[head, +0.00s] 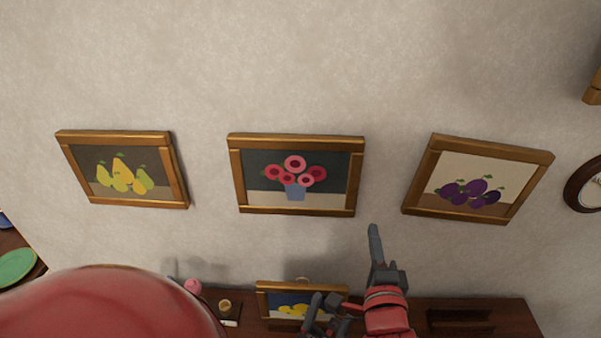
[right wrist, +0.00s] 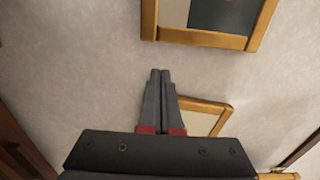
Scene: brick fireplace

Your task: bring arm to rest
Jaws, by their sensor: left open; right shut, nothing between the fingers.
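My right gripper (head: 374,232) points up in front of the wall, with its red wrist below it. In the right wrist view its two fingers (right wrist: 160,75) lie together with nothing between them. My left gripper (head: 324,301) is lower and to the left of it, open, in front of the lemon picture (head: 272,306). I cannot tell whether it touches that picture.
Pictures of pears (head: 121,178), flowers (head: 296,174) and plums (head: 476,180) hang on the wall in a row. A dark wooden surface (head: 495,313) runs below, with a small candle-like item (head: 225,305) on it. A round frame (head: 584,186) is at right.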

